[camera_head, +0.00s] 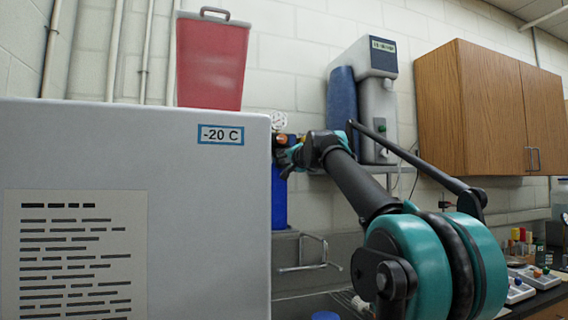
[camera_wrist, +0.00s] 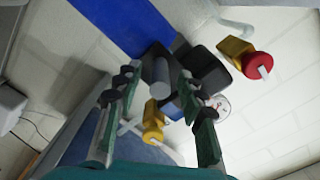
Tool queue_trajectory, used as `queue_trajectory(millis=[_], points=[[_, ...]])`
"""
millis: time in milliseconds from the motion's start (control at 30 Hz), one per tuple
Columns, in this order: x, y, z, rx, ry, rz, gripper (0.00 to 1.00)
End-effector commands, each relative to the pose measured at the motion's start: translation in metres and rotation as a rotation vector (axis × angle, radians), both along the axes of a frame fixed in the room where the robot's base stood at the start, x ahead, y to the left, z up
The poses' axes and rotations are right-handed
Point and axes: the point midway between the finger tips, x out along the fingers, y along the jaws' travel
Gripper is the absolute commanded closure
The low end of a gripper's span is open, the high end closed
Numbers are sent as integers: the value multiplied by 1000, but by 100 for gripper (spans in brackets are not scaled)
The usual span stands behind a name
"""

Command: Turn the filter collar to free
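A blue filter housing (camera_head: 279,200) hangs behind the grey freezer's right edge. It also shows in the wrist view (camera_wrist: 115,22) at the top. Its dark collar (camera_wrist: 207,72) sits at the end of the blue body, with a grey cylindrical stub (camera_wrist: 161,82) sticking out toward my camera. My gripper (camera_wrist: 158,88) is open, with one finger on each side of the stub and gaps visible on both sides. I cannot tell the depth between fingertips and stub. In the head view my gripper (camera_head: 289,158) is partly hidden by the freezer.
The grey freezer (camera_head: 130,170) blocks the left, with a red bin (camera_head: 212,62) on top. Yellow fittings (camera_wrist: 153,125), one with a red cap (camera_wrist: 257,65), and a gauge (camera_wrist: 219,106) sit close around the collar. A grey dispenser (camera_head: 378,105) and wooden cabinet (camera_head: 490,110) are right.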

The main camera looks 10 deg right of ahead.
Motion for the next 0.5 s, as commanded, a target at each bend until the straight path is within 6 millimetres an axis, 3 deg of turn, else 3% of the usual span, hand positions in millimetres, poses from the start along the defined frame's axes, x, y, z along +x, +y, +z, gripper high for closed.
queue_trajectory(millis=[200, 500], points=[[21, 4, 0, 0, 0, 0, 61], [26, 5, 0, 0, 0, 0, 61]])
